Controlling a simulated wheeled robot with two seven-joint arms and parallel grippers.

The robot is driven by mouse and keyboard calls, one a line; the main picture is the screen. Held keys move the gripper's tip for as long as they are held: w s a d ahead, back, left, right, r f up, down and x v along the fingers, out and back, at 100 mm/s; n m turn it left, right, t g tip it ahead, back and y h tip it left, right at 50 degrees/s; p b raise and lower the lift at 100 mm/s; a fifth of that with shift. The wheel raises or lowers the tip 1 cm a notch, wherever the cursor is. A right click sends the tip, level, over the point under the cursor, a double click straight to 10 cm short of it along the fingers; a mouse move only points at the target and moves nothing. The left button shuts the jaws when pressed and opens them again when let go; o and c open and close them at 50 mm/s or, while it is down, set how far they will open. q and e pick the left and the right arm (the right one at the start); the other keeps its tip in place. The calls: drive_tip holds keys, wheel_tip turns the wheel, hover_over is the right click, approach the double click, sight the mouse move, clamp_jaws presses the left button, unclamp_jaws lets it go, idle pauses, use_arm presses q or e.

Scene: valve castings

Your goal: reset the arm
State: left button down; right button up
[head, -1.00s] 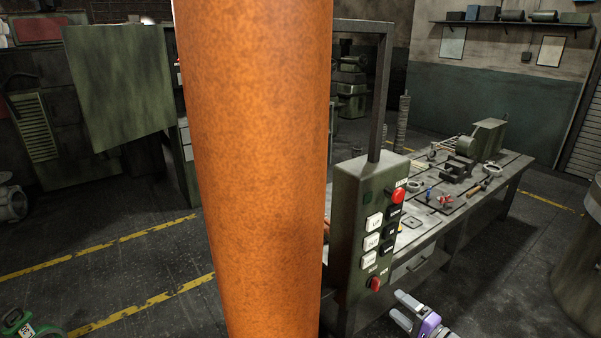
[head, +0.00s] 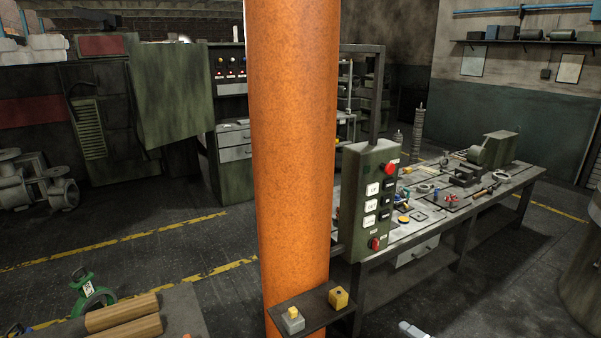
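Only a small pale grey tip of my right gripper (head: 413,329) shows at the bottom edge of the head view, right of the small shelf. The rest of it is cut off by the frame, so its opening and anything in it are hidden. My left gripper is not in view. A green control box (head: 366,200) with white and black buttons and red knobs hangs beside the orange column (head: 291,150), above and left of the gripper tip. The tip appears apart from it.
A small dark shelf (head: 318,312) at the column holds a grey block (head: 292,322) and a yellow block (head: 338,298). A workbench (head: 460,217) with tools and parts stands behind the control box. At lower left are a green valve (head: 88,295) and wooden rollers (head: 125,318).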

drive_tip(key=s+a+f+n+g+b, duration=0.1)
drive_tip(key=s+a+f+n+g, duration=0.1)
drive_tip(key=s+a+f+g, duration=0.5)
drive_tip(key=s+a+f+n+g, duration=0.2)
drive_tip(key=s+a+f, duration=0.2)
drive_tip(key=a+f, duration=0.6)
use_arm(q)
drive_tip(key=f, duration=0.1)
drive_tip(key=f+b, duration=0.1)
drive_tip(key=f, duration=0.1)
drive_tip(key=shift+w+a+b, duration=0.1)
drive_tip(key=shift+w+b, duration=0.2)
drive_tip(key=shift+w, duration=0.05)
use_arm(e)
drive_tip(key=s+a+f+n+g+h, duration=0.1)
drive_tip(key=s+f+n+g+h, duration=0.1)
drive_tip(key=s, duration=0.7)
drive_tip(key=s+a+f+n+g+h, duration=0.1)
drive_tip(key=s+f+n+g+h, duration=0.1)
drive_tip(key=s+f, duration=0.3)
drive_tip(key=s+h, duration=0.1)
drive_tip(key=s, duration=0.3)
drive_tip(key=shift+s+a+f+h, duration=0.15)
drive_tip(key=shift+a+f+h, duration=0.15)
drive_tip(key=shift+a, duration=0.1)
